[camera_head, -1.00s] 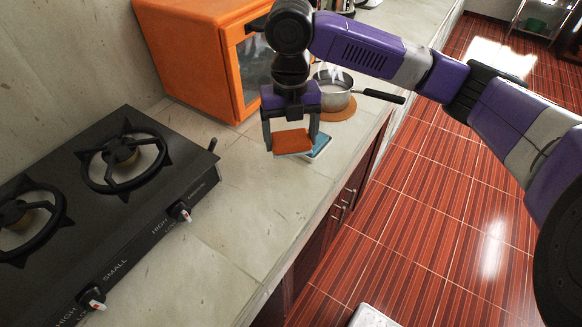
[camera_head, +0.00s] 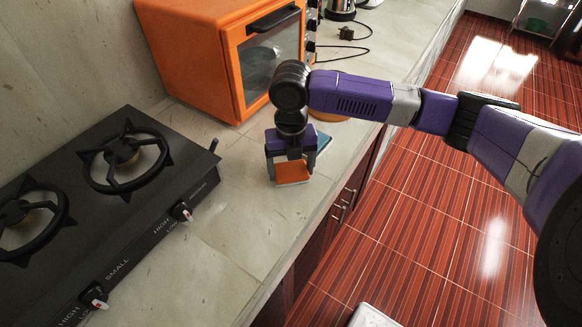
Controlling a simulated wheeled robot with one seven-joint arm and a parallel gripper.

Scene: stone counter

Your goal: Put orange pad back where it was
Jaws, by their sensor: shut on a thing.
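The orange pad (camera_head: 292,174) is a flat square in my gripper (camera_head: 291,168), with one finger at each side edge. My gripper points down and is shut on the pad. The pad is low over the stone counter (camera_head: 237,225), near its front edge and right of the stove. I cannot tell whether it touches the counter. A blue flat thing (camera_head: 323,142) lies just behind my gripper, partly hidden by it.
The black gas stove (camera_head: 110,205) stands at left. The orange oven (camera_head: 200,60) stands behind my gripper. A round orange-brown mat (camera_head: 328,117) shows partly under my arm. The counter between stove and front edge is clear.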

